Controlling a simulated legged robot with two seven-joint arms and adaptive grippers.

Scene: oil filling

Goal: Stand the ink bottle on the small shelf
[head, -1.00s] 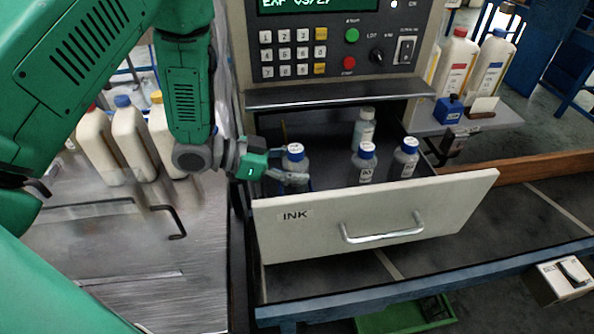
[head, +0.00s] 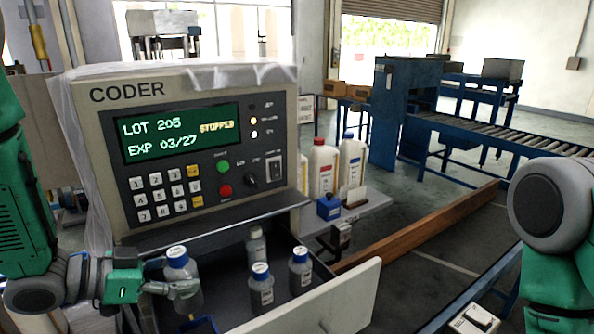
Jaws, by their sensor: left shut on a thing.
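My left gripper (head: 168,289) is shut around the body of an ink bottle (head: 180,270), a grey bottle with a blue-rimmed white cap. The bottle is upright at the left end of the open drawer (head: 345,300), and its cap stands higher in the picture than two of the other bottles. Its base is near the drawer's edge; I cannot tell the exact clearance. The small shelf (head: 378,204) sticks out to the right of the coder. It carries tall white bottles, a blue block (head: 328,207) and a small card in a brown holder. My right gripper is out of view.
Several more ink bottles (head: 300,270) stand in the drawer. The coder (head: 200,140), with keypad and screen reading STOPPED, rises behind it. A dark bracket (head: 341,235) hangs below the shelf. A wooden beam (head: 420,230) runs to the right. My right arm is at the right edge.

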